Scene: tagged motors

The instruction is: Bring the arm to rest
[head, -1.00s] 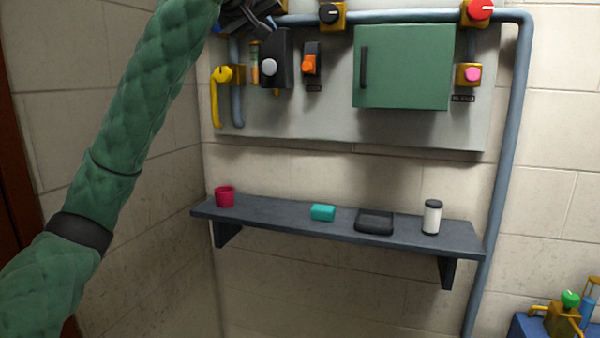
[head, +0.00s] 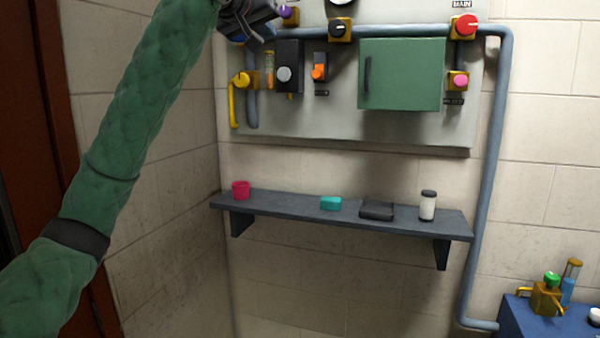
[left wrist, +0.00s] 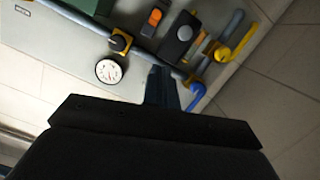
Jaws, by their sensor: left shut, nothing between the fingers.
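My left arm (head: 130,140), in a quilted green sleeve, rises from the lower left to the top of the head view. My left gripper (head: 255,28) is at the top edge, in front of the upper left part of the grey wall panel (head: 320,125). It is partly cut off by the frame. In the left wrist view the dark fingers (left wrist: 161,88) are together with nothing between them. A blue valve handle (left wrist: 195,95) shows just right of the fingertips there; I cannot tell whether they touch. My right gripper is not in view.
The panel carries a green cabinet (head: 402,75), several valves and knobs, and a gauge (left wrist: 108,70). A shelf (head: 290,207) below holds a red cup (head: 241,190), teal block (head: 330,203), black tray (head: 377,211) and white canister (head: 428,206). A blue bench (head: 525,315) stands lower right.

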